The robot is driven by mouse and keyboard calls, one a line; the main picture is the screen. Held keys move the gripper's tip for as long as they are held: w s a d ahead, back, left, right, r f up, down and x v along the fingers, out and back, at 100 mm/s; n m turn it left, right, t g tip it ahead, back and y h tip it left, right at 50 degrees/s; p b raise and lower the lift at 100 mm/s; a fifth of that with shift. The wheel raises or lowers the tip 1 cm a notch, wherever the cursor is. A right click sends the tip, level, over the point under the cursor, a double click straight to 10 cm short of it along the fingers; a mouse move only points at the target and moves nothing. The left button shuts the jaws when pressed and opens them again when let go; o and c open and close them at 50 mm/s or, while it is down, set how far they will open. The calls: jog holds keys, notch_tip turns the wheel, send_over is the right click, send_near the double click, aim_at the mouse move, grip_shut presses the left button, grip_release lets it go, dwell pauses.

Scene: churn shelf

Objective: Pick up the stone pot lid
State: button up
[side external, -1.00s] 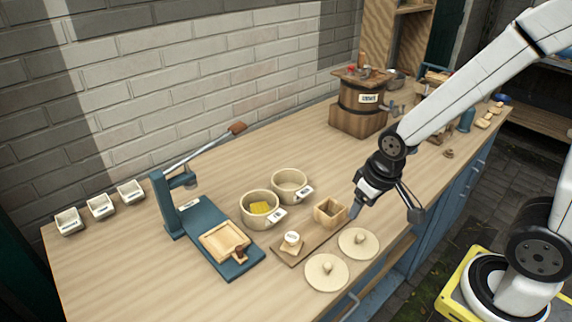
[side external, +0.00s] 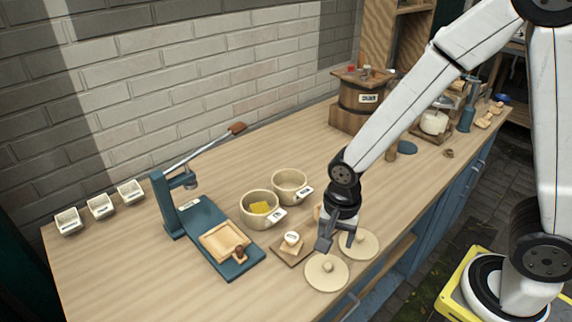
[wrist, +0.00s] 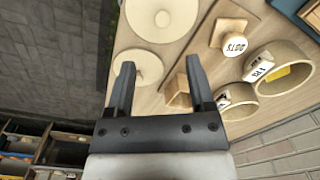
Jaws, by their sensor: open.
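Two round cream lids with centre knobs lie side by side at the bench's front edge. The near lid (side external: 326,275) and the right lid (side external: 369,246) look alike, and I cannot tell which is the stone pot's. My gripper (side external: 338,243) is open and points down above the right lid's left side, partly covering it. In the wrist view, my gripper (wrist: 159,66) has its fingers apart and empty. The right lid (wrist: 138,67) shows between and beyond the left fingertip, and the near lid (wrist: 162,18) lies farther up.
A small wooden box (wrist: 178,90) is close to my right finger in the wrist view. Two labelled pots (side external: 260,209) (side external: 290,186) stand behind, one with yellow contents. A small stamp (side external: 291,240) and a blue press (side external: 205,225) stand left.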

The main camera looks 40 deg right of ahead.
aim_at(328, 264)
jog(key=shift+a+f+m, duration=0.35)
jog(key=shift+a+m, duration=0.1)
jog(key=shift+m, duration=0.35)
jog(key=shift+f, duration=0.1)
jog(key=shift+f, duration=1.2)
jog(key=shift+f, duration=0.1)
jog(key=shift+w+f, duration=0.15)
jog(key=shift+f, duration=2.35)
grip_shut()
